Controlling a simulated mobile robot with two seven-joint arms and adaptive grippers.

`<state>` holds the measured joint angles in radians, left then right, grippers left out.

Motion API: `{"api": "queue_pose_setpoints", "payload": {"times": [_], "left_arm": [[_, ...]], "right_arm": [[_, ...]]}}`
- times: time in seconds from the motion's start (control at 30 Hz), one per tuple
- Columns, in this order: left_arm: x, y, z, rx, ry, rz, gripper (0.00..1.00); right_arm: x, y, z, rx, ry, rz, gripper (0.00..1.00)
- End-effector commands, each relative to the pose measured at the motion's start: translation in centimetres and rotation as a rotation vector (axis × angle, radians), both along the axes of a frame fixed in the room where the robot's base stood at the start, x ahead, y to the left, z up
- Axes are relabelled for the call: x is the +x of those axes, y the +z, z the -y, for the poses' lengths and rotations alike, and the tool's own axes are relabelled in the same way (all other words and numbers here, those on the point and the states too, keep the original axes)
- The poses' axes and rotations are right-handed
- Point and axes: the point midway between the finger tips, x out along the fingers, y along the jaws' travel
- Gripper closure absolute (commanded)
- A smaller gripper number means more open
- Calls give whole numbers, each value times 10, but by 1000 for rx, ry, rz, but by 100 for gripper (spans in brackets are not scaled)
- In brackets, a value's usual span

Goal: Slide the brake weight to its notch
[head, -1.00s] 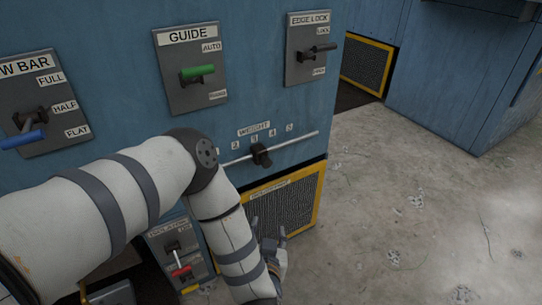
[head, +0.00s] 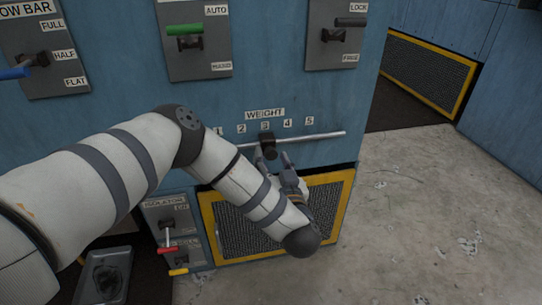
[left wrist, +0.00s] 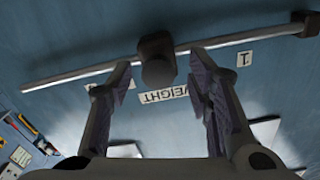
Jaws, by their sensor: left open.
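The brake weight (head: 267,145) is a dark block on a thin pale rail (head: 325,135), under the WEIGHT label (head: 264,114) and below the number 3. Digits 1 to 5 run above the rail. My left gripper (head: 271,158) is open, just below the weight, with its fingers pointing up at it. In the left wrist view the weight (left wrist: 157,58) shows between the two spread fingertips (left wrist: 160,68), slightly beyond them. Neither finger visibly clamps it. My right gripper is out of view.
Above are the GUIDE lever (head: 185,31) with a green handle and the EDGE LOCK lever (head: 340,24). A yellow-framed mesh panel (head: 338,195) lies below the rail. Isolator switches (head: 168,234) and a grey tray (head: 103,277) are lower left. Open floor (head: 430,220) is right.

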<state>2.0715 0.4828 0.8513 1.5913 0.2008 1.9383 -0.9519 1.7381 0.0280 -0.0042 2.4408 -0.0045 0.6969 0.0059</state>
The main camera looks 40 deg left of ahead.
Motion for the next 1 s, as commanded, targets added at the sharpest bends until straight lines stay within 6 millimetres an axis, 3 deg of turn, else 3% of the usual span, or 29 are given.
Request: {"api": "queue_pose_setpoints", "payload": {"times": [0.1,0.3,0.6,0.67,0.8,1.0], "left_arm": [[19,1,-22,2,2,3,54],[37,2,-42,1,-2,3,54],[41,4,-45,0,-5,3,54],[40,4,-45,0,-5,3,65],[40,4,-45,0,-5,3,97],[40,4,-46,0,-5,3,100]], "right_arm": [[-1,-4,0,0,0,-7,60],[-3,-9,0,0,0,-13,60],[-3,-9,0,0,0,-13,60],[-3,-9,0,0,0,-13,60],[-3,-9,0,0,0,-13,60],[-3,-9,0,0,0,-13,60]]}}
